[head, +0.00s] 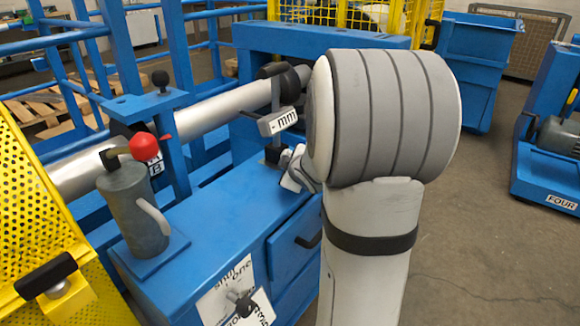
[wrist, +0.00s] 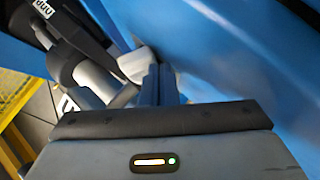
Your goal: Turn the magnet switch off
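My gripper (head: 292,172) is low at the bench top, just right of the stand's base and partly hidden behind my arm. In the wrist view my gripper's fingers (wrist: 160,85) appear narrow and close together beside a blue surface. A pale grey piece (wrist: 137,65) lies just left of the fingertips. Whether they touch it, or hold anything, is unclear.
A grey cylinder (head: 132,215) with a handle and a red ball knob (head: 144,146) stand at the bench's left. The silver shaft (head: 215,106) runs behind. A yellow perforated guard (head: 35,190) is at far left. Open floor (head: 500,215) lies to the right.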

